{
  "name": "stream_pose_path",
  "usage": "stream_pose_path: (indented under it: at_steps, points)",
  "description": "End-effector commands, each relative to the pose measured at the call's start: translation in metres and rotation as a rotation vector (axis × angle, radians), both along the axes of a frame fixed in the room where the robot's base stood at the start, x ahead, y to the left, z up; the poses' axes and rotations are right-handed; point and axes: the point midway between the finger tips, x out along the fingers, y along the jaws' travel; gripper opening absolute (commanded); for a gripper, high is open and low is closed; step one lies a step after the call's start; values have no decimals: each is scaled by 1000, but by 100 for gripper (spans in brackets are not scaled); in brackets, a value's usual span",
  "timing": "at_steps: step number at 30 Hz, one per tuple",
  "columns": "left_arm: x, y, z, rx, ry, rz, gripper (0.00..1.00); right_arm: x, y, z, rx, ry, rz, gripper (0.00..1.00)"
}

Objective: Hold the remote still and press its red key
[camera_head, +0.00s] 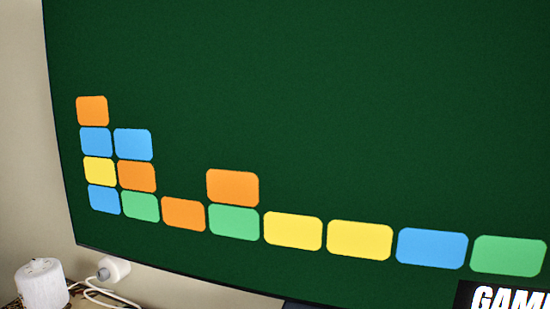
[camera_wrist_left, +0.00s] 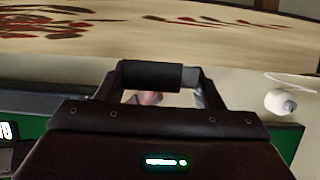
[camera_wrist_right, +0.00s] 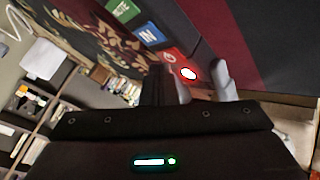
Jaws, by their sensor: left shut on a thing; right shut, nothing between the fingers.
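My left gripper (camera_wrist_left: 150,98) is shut on a dark bar (camera_wrist_left: 150,75) lying across the top of its fingers in the left wrist view. I take the bar for the remote, but its keys do not show there. My right gripper (camera_wrist_right: 205,90) is shut and empty in the right wrist view. A small white oval with a red rim (camera_wrist_right: 188,72) shows just beyond its fingers. I cannot tell whether it is the red key, or whether the fingers touch it. Neither gripper nor the remote shows in the head view.
A dark green screen (camera_head: 330,110) with coloured tiles fills the head view. A white cylinder (camera_head: 42,285) and a white plug with a cable (camera_head: 113,269) are at lower left. The right wrist view shows shelves with books (camera_wrist_right: 118,88) and green, blue and red labelled tiles (camera_wrist_right: 148,33).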

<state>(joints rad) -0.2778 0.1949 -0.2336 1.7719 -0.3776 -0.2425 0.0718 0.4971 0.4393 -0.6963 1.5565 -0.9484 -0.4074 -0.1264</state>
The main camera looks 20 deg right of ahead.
Motion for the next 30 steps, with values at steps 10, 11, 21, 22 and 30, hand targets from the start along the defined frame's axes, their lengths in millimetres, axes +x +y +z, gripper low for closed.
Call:
stream_pose_path:
  at_steps: [10, 11, 21, 22, 30]
  points:
    - [0, 0, 0, 0, -1, 1, 35, 0, 0, 9, -1, 0, -1, 0]
    - [0, 0, 0, 0, -1, 1, 35, 0, 0, 9, -1, 0, -1, 0]
    - [0, 0, 0, 0, -1, 1, 35, 0, 0, 30, 0, -3, 1, 0]
    - [0, 0, 0, -1, -1, 0, 35, 1, 0, 34, 0, -4, 1, 0]
    - [0, 0, 0, -1, -1, 0, 35, 1, 0, 60, 1, -4, 0, 0]
